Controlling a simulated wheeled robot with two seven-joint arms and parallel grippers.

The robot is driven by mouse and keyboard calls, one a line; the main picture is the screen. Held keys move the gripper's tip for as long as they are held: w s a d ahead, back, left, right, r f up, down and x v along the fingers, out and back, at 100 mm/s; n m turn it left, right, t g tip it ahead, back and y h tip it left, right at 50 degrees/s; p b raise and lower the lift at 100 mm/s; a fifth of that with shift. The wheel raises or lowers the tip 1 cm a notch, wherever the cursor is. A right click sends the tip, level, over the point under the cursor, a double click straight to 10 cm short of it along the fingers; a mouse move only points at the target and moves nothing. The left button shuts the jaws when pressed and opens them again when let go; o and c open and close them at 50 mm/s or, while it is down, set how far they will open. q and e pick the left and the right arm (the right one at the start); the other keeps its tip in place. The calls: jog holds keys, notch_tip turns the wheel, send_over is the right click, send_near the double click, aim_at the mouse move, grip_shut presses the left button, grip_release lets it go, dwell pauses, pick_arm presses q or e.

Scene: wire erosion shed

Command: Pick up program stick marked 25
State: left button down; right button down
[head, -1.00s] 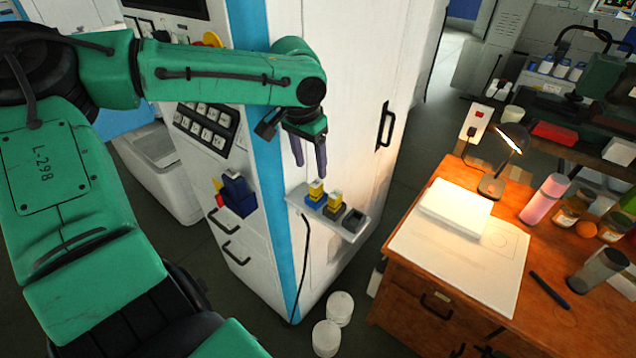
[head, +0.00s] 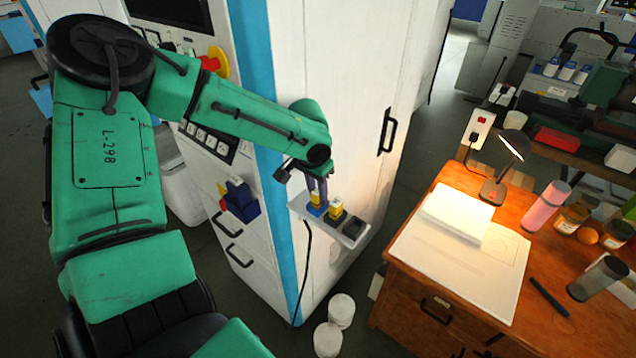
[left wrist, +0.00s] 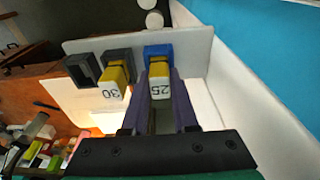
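The program stick marked 25 (left wrist: 160,88) has a white end and a yellow body and stands in a blue socket (left wrist: 158,50). In the head view, this stick (head: 315,201) is leftmost on the small shelf. My left gripper (head: 317,190) points down over it. In the left wrist view, the purple fingers (left wrist: 161,80) lie along both sides of the stick, closed against it. A similar stick marked 30 (left wrist: 114,88) stands beside it in a dark socket; it also shows in the head view (head: 336,207). My right gripper is out of view.
The white shelf (head: 298,206) juts from the tall white cabinet (head: 340,80). An empty dark socket (head: 354,226) is at its right. A blue block (head: 241,203) is on the cabinet's left face. A wooden desk (head: 400,290) with a lamp stands to the right.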

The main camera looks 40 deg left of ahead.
pick_arm(q)
jog(key=shift+r, duration=0.1)
notch_tip(320, 180, up, 20)
jog(key=b, duration=0.2)
dwell(0.3)
